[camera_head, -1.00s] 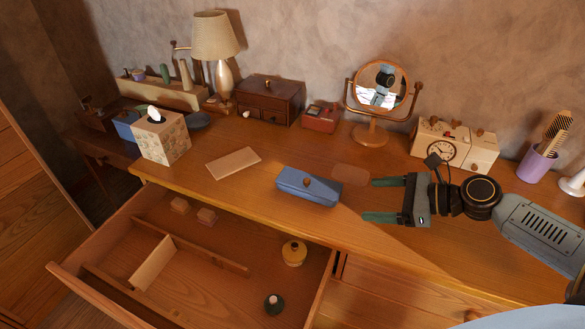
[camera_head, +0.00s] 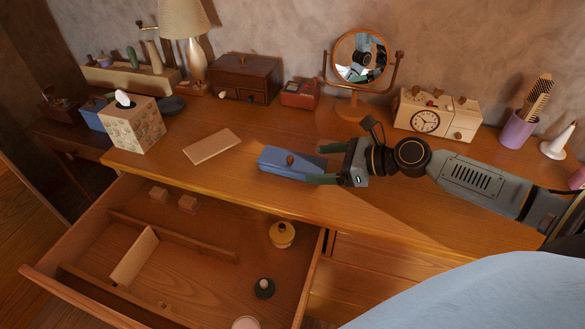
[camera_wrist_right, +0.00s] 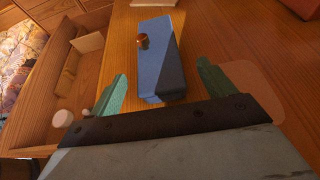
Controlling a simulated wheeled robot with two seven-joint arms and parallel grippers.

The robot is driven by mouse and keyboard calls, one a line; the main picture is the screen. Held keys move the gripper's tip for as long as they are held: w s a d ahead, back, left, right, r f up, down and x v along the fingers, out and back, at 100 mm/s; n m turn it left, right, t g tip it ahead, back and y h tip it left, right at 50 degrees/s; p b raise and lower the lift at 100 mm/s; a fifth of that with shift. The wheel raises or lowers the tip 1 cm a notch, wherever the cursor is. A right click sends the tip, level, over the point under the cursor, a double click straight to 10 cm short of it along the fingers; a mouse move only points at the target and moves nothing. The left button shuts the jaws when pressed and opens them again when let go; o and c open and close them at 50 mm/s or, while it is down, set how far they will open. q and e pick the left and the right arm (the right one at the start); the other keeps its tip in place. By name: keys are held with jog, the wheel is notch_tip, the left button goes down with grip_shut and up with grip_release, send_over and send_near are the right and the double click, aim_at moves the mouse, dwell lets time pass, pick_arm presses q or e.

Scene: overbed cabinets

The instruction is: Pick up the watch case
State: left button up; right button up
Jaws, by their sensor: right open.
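The watch case appears to be the blue box with a round wooden knob (camera_head: 275,160), lying on the dresser top near its front edge. It also shows in the right wrist view (camera_wrist_right: 158,62), lengthwise ahead of the gripper. My right gripper (camera_head: 322,164) is open at the box's right end. In the wrist view, its two green fingers (camera_wrist_right: 162,70) lie on either side of the box's near end, with a small gap on each side. The fingers' height against the box is hard to tell. My left gripper is not in view.
A tan flat pad (camera_head: 212,146) and a tissue box (camera_head: 133,124) lie left. A round mirror (camera_head: 358,60), red box (camera_head: 300,94) and cream clock box (camera_head: 432,116) stand behind. An open drawer (camera_head: 190,260) with small items juts out in front.

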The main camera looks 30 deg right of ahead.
aim_at(305, 163)
jog(key=x, duration=0.3)
jog(key=shift+w+a+r+b, duration=0.1)
jog(key=shift+a+r+b, duration=0.1)
jog(key=shift+b, duration=0.15)
jog(key=shift+x, duration=0.8)
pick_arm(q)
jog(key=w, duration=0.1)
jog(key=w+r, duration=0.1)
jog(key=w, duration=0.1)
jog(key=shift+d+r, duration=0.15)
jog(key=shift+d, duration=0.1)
pick_arm(e)
jog(key=shift+f, duration=0.1)
jog(key=shift+c, duration=0.3)
jog(key=c, duration=1.4)
jog(key=shift+c, duration=1)
jog(key=shift+r, duration=0.2)
